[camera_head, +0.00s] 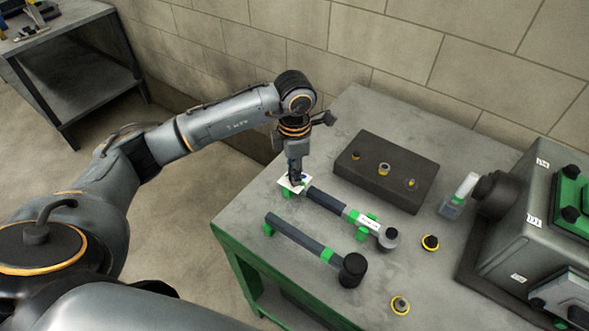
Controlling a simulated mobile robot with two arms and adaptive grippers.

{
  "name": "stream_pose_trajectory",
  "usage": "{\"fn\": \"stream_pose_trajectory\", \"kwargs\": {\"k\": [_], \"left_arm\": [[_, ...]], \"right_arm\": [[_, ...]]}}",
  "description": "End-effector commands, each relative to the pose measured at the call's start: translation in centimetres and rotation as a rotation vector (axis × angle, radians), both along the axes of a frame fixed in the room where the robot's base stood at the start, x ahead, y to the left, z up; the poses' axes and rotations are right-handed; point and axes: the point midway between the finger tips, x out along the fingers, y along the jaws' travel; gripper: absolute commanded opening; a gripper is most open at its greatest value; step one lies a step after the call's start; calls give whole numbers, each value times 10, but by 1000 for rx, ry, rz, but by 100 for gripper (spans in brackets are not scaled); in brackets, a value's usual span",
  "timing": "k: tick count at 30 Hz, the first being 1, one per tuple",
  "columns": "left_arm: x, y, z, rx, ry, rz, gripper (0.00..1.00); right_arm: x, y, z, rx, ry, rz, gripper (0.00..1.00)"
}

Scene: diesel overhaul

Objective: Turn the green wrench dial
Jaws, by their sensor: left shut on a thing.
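A torque wrench (328,201) with a dark handle, a green section and a round grey head lies on the table. My left gripper (295,180) points down at its handle end, at the far left, and is shut on that end. The dial there is mostly hidden by the fingers. A white tag or plate (287,187) shows beside the fingertips. A second wrench (299,236), with a dark handle, green parts and a black head, lies nearer and apart from the gripper. My right gripper is not in view.
The grey table (240,217) has a green frame. A black block (372,190) with several small fittings lies behind the wrenches. A grey machine (525,240) stands at the right edge, and a block wall (400,45) behind.

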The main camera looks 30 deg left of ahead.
Motion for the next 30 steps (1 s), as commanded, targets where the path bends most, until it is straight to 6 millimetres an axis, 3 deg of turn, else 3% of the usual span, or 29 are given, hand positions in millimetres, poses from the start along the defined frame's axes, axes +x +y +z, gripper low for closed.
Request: {"fn": "stream_pose_trajectory", "kwargs": {"k": [11, 30], "left_arm": [[0, 0, -2, -1, -1, 123, 0], [0, -1, -1, -2, -2, 698, 0]], "right_arm": [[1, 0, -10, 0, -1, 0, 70], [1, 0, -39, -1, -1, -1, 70]]}}
